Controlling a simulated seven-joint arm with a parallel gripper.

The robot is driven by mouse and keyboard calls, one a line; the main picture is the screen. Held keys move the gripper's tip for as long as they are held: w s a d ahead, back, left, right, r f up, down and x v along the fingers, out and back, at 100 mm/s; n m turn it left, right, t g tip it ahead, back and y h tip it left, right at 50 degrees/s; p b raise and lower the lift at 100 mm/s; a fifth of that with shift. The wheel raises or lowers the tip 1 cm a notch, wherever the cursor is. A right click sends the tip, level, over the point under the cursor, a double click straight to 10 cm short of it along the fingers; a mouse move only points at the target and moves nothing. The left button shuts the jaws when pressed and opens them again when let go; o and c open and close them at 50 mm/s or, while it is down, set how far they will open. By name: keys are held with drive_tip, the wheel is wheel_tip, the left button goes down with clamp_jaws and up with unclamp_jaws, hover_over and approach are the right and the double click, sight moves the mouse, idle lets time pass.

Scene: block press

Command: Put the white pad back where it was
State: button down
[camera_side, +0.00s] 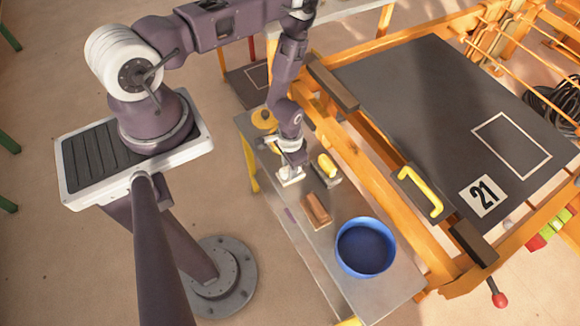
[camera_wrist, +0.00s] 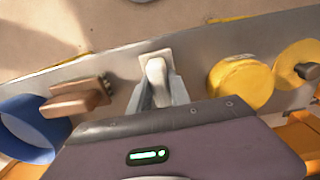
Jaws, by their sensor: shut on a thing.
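The white pad (camera_side: 290,179) is at the left edge of the narrow grey side table in the side view, with a pale upright grip on a flat base. It also shows in the wrist view (camera_wrist: 158,62). My gripper (camera_wrist: 160,88) is shut on its grip from above, with a finger on each side. In the side view my gripper (camera_side: 291,164) points down over the pad. The pad is at or very close to the table top; I cannot tell if its base touches. No mark for its former place is clear.
On the grey table (camera_side: 384,296) are a brown pad (camera_side: 315,210), a yellow-topped piece (camera_side: 327,163), a yellow round piece (camera_side: 264,117) and a blue bowl (camera_side: 365,248). An orange frame with a dark board (camera_side: 420,100) and yellow handle (camera_side: 424,190) stands to the right.

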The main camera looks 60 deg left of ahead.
drive_tip(key=shift+f, duration=0.1)
drive_tip(key=c, duration=1.2)
unclamp_jaws()
